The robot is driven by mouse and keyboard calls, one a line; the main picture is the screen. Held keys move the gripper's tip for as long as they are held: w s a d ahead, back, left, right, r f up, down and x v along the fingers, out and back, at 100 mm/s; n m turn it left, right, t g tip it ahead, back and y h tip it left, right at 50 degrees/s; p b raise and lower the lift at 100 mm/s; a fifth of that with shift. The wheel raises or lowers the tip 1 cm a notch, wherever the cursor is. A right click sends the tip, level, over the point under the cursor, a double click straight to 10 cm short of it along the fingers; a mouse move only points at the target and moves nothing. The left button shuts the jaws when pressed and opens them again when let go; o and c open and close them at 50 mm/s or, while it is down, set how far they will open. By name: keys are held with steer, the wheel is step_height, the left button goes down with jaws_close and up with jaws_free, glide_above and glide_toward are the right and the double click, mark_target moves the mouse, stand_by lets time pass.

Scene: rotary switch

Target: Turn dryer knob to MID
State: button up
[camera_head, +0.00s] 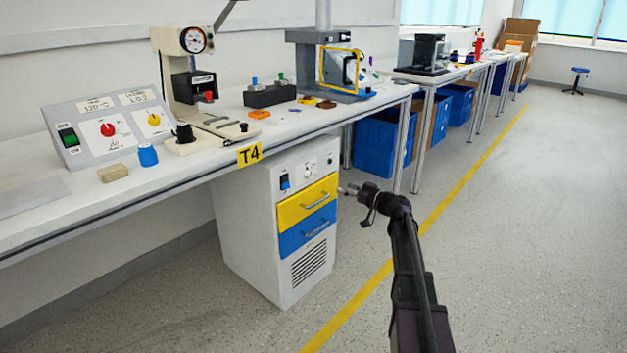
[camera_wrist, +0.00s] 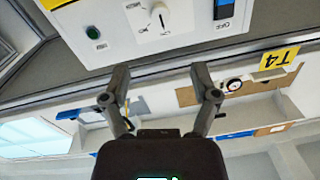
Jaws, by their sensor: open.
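The dryer is a white cabinet (camera_head: 246,245) under the bench, with a yellow and a blue drawer. Its control panel carries a round white knob (camera_head: 309,169), small in the head view. In the wrist view, which is upside down, the knob (camera_wrist: 158,15) is near the top edge, with small marks around it too blurred to read. A dark pointer mark shows on it, but its setting cannot be told. My gripper (camera_head: 343,190) is right of the panel in the head view, apart from the cabinet. In the wrist view my gripper (camera_wrist: 159,74) is open and empty, fingers spread below the knob.
A blue rocker switch (camera_head: 284,182) and a green button (camera_wrist: 93,32) flank the knob. The bench edge with the T4 label (camera_head: 250,155) overhangs above. The yellow drawer's handle (camera_head: 317,201) sticks out below the panel. The floor right of the cabinet is clear.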

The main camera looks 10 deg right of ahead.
mark_target(311, 175)
steer(key=x, duration=1.4)
steer(key=shift+s, duration=0.1)
stand_by(0.3)
jaws_close()
